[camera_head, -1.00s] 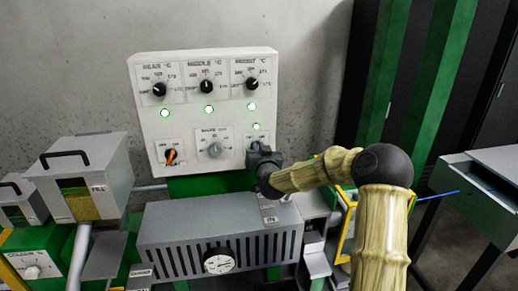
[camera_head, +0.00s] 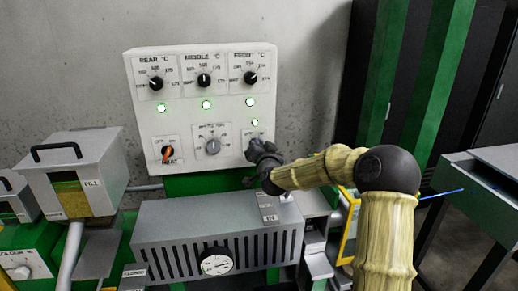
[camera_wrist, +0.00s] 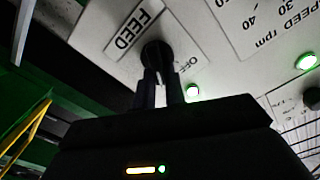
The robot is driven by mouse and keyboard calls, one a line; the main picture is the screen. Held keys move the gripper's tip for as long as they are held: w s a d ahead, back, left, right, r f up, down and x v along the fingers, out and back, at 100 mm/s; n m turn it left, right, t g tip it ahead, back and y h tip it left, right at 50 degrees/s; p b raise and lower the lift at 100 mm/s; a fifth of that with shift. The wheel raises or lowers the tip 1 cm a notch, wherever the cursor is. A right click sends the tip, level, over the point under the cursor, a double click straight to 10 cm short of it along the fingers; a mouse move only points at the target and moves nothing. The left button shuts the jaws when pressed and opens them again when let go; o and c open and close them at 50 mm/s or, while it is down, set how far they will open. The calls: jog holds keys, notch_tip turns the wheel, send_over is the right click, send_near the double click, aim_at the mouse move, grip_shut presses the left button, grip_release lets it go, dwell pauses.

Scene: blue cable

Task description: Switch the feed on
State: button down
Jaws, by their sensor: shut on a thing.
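The white control panel (camera_head: 200,90) stands against the wall in the head view. My gripper (camera_head: 254,150) is at its lower right corner and hides the feed switch there. In the wrist view, the black feed knob (camera_wrist: 156,56) sits between the FEED label (camera_wrist: 133,30) and the word OFF (camera_wrist: 185,64). My gripper (camera_wrist: 161,84) is shut on this knob. The knob's exact pointing direction is hard to tell.
The orange heat switch (camera_head: 167,153) and grey speed dial (camera_head: 213,146) are left of my gripper on the panel. Three heat dials, including the middle one (camera_head: 204,79), are above. A slotted grey barrel cover (camera_head: 210,242) lies below; a fill hopper (camera_head: 75,170) stands left.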

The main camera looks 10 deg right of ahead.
jog(key=c, duration=1.5)
grip_release()
jog(key=shift+o, duration=0.2)
jog(key=shift+r, duration=0.1)
notch_tip(320, 180, up, 10)
jog(key=shift+f, duration=0.1)
